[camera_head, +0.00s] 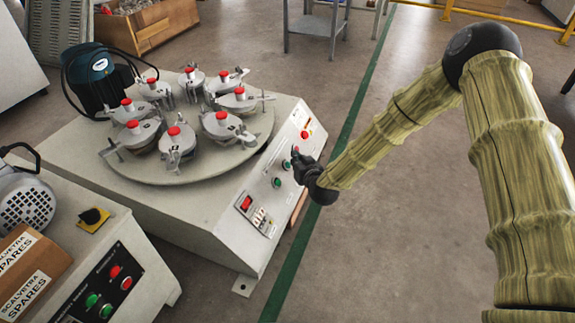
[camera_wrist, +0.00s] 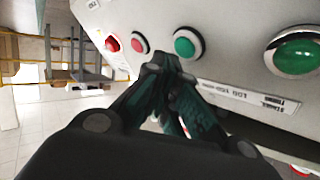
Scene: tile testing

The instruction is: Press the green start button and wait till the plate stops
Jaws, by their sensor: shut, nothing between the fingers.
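The machine's sloped control panel (camera_head: 262,180) carries two green buttons, an upper one (camera_head: 287,165) and a lower one (camera_head: 277,182). In the wrist view they appear as a smaller green button (camera_wrist: 187,43) and a larger, nearer green button (camera_wrist: 296,52). I cannot read which is marked start. My gripper (camera_head: 296,154) is shut and empty at the panel. In the wrist view its fingertips (camera_wrist: 168,66) lie just beside the smaller green button; I cannot tell whether they touch the panel. The round plate (camera_head: 190,172) bears several lidded metal pots with red knobs.
Red buttons (camera_head: 305,134) (camera_wrist: 138,42) sit farther up the panel, with a red switch (camera_head: 246,203) at its lower end. Another machine with red and green buttons (camera_head: 103,289) stands at the lower left. A metal table (camera_head: 314,24) stands behind. Floor right of the panel is clear.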

